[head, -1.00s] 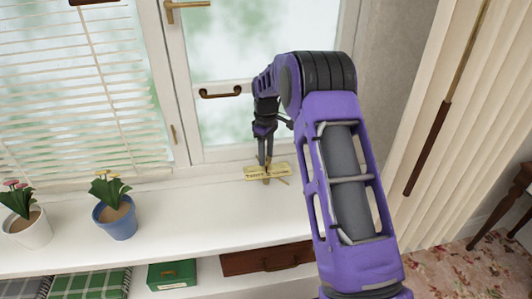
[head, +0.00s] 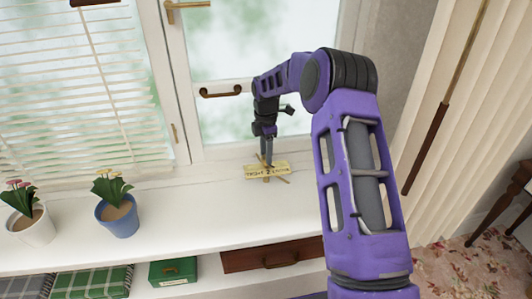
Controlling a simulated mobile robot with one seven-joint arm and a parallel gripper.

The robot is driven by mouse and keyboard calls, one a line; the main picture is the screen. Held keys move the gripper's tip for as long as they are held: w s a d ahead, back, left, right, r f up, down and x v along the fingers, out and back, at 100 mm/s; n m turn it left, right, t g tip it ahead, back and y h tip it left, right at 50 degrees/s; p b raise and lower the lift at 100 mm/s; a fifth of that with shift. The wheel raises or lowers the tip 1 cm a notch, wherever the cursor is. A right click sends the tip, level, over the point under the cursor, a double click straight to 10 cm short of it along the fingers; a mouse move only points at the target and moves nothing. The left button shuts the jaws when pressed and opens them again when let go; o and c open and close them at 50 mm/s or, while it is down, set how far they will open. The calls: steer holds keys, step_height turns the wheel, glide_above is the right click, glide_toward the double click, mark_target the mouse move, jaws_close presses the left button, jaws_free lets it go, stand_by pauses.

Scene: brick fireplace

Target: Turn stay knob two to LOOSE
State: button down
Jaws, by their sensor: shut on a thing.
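A small cream plate (head: 253,173) with lettering lies on the white sill below the window; I can make out TIGHT on its left part, a 2 in the middle and a word at right that is too small to read surely. Thin brass-coloured bars of the stay knob (head: 281,180) stick out around the plate's middle. My gripper (head: 269,165) points down at the middle of the plate, its fingers shut on the knob. The fingers hide most of the knob, so its pointing direction is unclear.
A blue pot (head: 118,217) and a white pot (head: 32,228) with flowers stand on the sill at left. A green box (head: 172,272) and a brown drawer (head: 270,256) sit below. The sill between pots and plate is clear.

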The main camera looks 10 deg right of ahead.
steer(key=shift+n, duration=1.5)
steer(key=shift+c, duration=2.1)
jaws_free()
step_height(320, 180, up, 17)
steer(key=shift+r, duration=0.2)
steer(key=shift+a, duration=0.1)
